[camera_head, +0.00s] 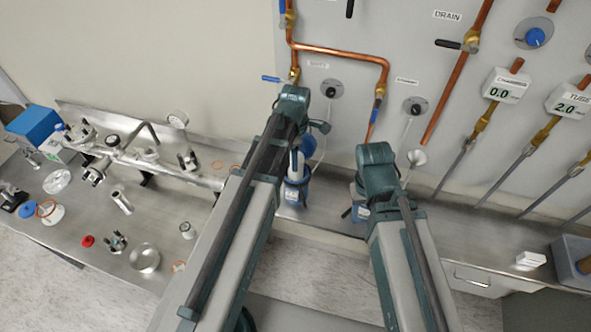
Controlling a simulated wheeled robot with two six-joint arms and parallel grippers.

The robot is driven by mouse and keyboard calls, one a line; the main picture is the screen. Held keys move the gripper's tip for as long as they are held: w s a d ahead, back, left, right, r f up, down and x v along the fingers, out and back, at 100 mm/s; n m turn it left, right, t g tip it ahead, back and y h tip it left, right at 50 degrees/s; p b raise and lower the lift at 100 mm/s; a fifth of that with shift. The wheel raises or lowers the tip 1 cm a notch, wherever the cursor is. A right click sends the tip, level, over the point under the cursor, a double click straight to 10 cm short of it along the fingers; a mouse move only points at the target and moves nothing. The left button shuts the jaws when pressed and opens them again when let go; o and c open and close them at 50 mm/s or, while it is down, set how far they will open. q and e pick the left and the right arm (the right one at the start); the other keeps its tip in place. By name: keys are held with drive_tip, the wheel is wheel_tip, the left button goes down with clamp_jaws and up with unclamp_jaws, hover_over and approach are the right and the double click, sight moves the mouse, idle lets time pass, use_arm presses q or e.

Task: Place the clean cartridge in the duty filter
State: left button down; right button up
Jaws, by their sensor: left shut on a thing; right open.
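My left arm reaches in from the bottom centre, and its end (318,124) stands over the bench by the wall. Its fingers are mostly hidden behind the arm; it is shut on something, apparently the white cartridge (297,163). This white cylinder shows upright above a blue-labelled filter bowl (296,192); I cannot tell how deep it sits. I cannot tell which bowl is the duty filter.
Copper pipes (340,52), valves and readouts (505,86) cover the wall. A pipe assembly (150,160), a blue box (35,124) and several loose fittings crowd the bench at left. A small white block (530,259) lies at right. Some bench between is bare.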

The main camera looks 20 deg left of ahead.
sight(299, 176)
use_arm(q)
drive_tip(key=shift+f+b, duration=2.2)
drive_tip(key=shift+f, duration=0.15)
drive_tip(key=shift+c, duration=0.6)
unclamp_jaws()
